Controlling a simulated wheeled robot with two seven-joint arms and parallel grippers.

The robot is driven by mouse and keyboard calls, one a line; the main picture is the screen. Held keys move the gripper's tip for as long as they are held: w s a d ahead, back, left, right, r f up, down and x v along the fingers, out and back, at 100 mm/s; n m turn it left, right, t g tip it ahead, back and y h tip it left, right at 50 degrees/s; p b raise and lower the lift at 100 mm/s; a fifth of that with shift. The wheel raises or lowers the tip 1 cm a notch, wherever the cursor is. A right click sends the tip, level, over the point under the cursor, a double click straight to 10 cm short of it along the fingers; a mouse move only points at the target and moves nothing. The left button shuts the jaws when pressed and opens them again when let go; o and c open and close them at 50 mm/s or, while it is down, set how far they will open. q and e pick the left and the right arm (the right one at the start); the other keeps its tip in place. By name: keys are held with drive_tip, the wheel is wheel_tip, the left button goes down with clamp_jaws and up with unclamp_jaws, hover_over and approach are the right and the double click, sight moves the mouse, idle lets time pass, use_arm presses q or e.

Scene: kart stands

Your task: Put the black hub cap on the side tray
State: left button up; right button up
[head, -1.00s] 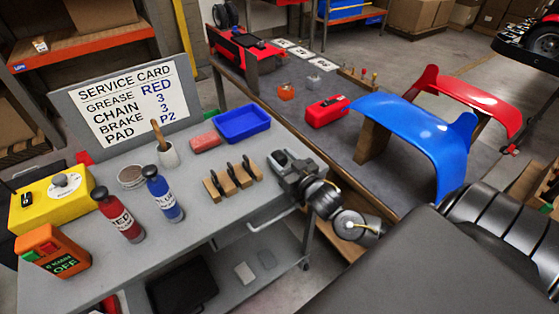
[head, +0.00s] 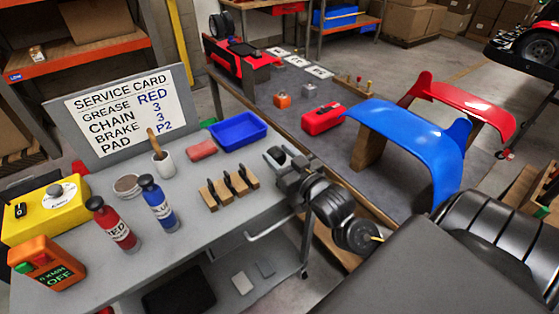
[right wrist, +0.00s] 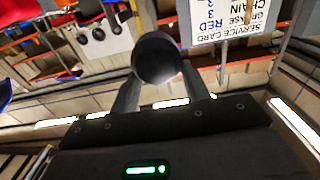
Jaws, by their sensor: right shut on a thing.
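My right gripper (head: 277,157) is shut on the black hub cap (head: 279,154), above the right end of the grey cart top (head: 220,225). In the right wrist view the hub cap (right wrist: 157,62) is a dark round piece between the two fingers, facing the camera. A shallow blue tray (head: 238,141) sits on the cart just left of and behind the gripper; it looks empty. I cannot tell from the frames whether this is the side tray. My left gripper is not in view.
A wooden block with black-handled pieces (head: 228,188), a red block (head: 202,149), a cup with a brush (head: 163,163) and bottles (head: 158,204) stand on the cart. Behind, a workbench (head: 280,120) holds a red box (head: 323,118) and a blue fender (head: 415,135).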

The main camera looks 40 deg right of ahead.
sight(281, 162)
drive_tip(key=s+a+r+p, duration=0.3)
drive_tip(key=s+a+p, duration=0.2)
drive_tip(key=s+p, duration=0.1)
drive_tip(key=shift+s+r, duration=0.3)
drive_tip(key=shift+s, duration=0.2)
